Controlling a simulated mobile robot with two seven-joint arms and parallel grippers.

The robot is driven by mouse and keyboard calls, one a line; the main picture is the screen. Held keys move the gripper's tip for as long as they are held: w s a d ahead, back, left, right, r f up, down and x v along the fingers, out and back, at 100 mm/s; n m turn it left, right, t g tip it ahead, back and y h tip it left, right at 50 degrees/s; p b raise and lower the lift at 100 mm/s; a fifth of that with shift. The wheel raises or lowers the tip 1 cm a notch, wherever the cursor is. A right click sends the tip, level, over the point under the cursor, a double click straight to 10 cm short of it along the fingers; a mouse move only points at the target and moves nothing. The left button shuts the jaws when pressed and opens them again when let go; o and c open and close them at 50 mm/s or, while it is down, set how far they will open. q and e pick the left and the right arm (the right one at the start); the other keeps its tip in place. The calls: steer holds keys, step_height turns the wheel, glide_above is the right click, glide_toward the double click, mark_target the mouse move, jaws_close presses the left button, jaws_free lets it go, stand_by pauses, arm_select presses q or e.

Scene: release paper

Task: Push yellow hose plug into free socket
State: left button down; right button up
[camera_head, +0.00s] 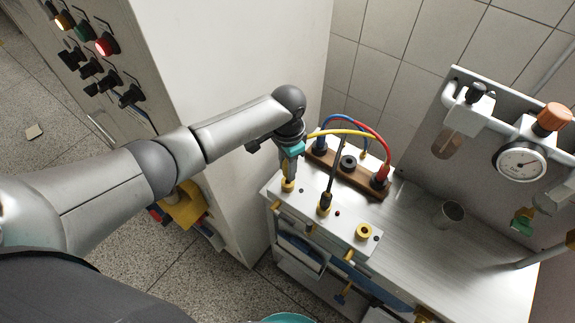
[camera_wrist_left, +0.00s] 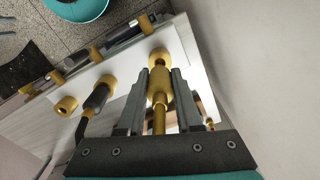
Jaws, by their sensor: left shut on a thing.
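My left gripper (camera_head: 290,168) is shut on the brass-yellow hose plug, which also shows between the fingers in the left wrist view (camera_wrist_left: 160,90). It holds the plug at the left end of a white socket plate (camera_head: 345,225). A brass socket (camera_head: 288,186) lies directly below the fingers, in line with the plug; it also shows in the left wrist view (camera_wrist_left: 160,56). I cannot tell how deep the plug sits. A black plug (camera_head: 325,203) fills the middle socket. The right socket (camera_head: 363,232) is an empty brass ring. The yellow hose (camera_head: 335,132) arches behind my gripper. My right gripper is out of view.
A wooden strip (camera_head: 350,178) with blue hose (camera_head: 340,117) and red hose (camera_head: 375,140) stands behind the plate. A white cabinet wall (camera_head: 245,80) is close left. A cup (camera_head: 450,213) and gauge panel (camera_head: 520,163) are right. The bench middle is clear.

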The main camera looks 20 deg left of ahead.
arm_select(q)
steer(key=shift+p, duration=0.65)
stand_by(0.8)
steer(key=shift+f+b, duration=1.1)
steer(key=shift+f, duration=0.7)
steer(key=c, duration=0.5)
jaws_free()
step_height(320, 180, up, 15)
steer(key=p, duration=0.2)
steer(key=shift+r+p, duration=0.2)
steer(key=shift+p, duration=0.2)
